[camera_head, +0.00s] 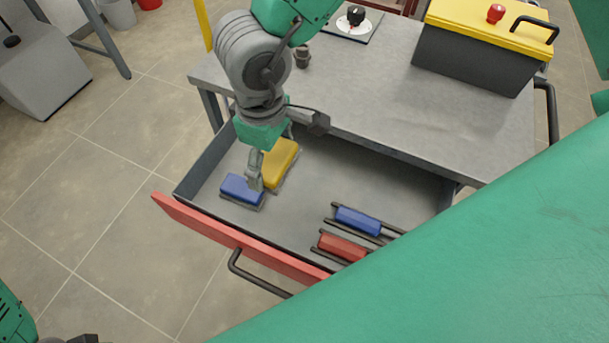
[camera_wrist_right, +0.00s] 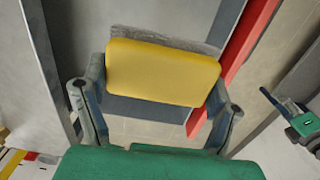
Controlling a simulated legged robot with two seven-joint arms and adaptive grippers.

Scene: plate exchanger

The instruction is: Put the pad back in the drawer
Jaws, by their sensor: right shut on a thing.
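A yellow pad (camera_head: 281,163) with a grey base is held in my right gripper (camera_head: 268,160), over the left part of the open drawer. In the right wrist view the yellow pad (camera_wrist_right: 163,72) sits between the two fingers, which are shut on it. I cannot tell whether it touches the drawer floor. The drawer (camera_head: 208,225) has a red front and is pulled out from under the grey workbench. A blue pad (camera_head: 241,189) lies in the drawer beside the gripper. Only the dark tip of my left gripper (camera_head: 82,339) shows at the bottom left; its jaws are unclear.
A blue piece (camera_head: 358,221) and a red piece (camera_head: 342,247) lie between dark rails at the drawer's right. A grey box with a yellow lid (camera_head: 470,50) and a black knob on a plate (camera_head: 355,17) stand on the workbench (camera_head: 380,90). The drawer's middle is clear.

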